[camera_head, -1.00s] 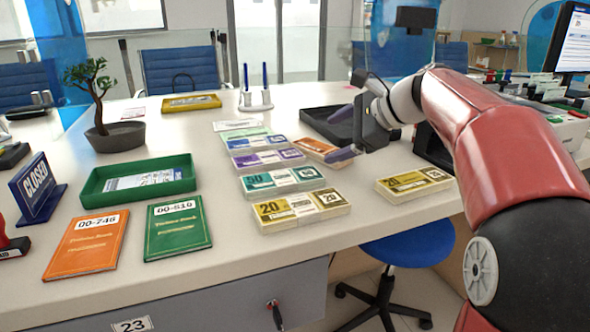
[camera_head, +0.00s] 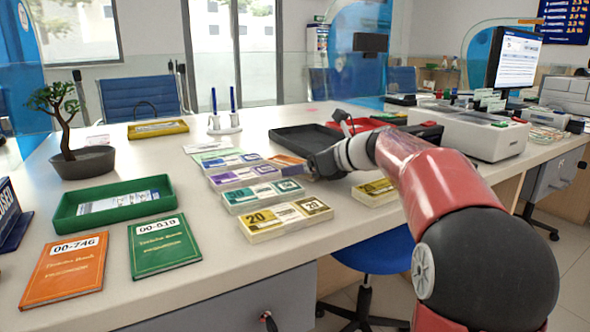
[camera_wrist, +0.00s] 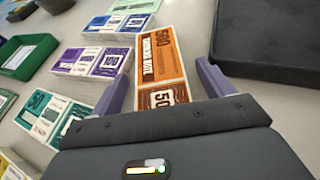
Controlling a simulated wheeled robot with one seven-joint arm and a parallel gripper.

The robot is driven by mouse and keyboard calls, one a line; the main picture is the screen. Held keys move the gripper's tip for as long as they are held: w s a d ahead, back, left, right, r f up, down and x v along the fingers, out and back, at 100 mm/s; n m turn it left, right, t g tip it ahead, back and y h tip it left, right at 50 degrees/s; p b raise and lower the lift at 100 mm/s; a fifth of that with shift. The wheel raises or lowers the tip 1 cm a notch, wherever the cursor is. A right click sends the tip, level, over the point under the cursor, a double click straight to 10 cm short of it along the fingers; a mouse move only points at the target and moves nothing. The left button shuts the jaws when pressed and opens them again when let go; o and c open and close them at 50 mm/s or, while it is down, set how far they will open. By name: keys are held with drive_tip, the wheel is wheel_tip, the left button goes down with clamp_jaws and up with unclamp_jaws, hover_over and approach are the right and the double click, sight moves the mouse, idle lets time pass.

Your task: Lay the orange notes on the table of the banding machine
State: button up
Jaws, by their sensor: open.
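The orange notes (camera_head: 288,164) lie on the counter beside the rows of banded note bundles, partly hidden by my gripper in the head view. In the wrist view the orange notes (camera_wrist: 160,55) lie lengthwise between my two fingers. My gripper (camera_wrist: 165,78) is open, with one finger on each side of the bundle's near part. I cannot tell whether the fingers touch it. In the head view my gripper (camera_head: 314,166) is low over the counter at the bundle's right. A white machine (camera_head: 468,132) at the right may be the banding machine; its table cannot be made out clearly.
Purple bundles (camera_head: 262,190), a teal bundle (camera_head: 255,196) and yellow notes (camera_head: 288,220) lie close at the left. More yellow notes (camera_head: 374,192) lie at the right, near my arm. A black tray (camera_head: 300,135) stands behind. The front left has a green tray (camera_head: 70,222).

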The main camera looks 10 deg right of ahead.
drive_tip(key=shift+w+a, duration=0.1)
drive_tip(key=shift+a, duration=0.05)
drive_tip(key=c, duration=1.2)
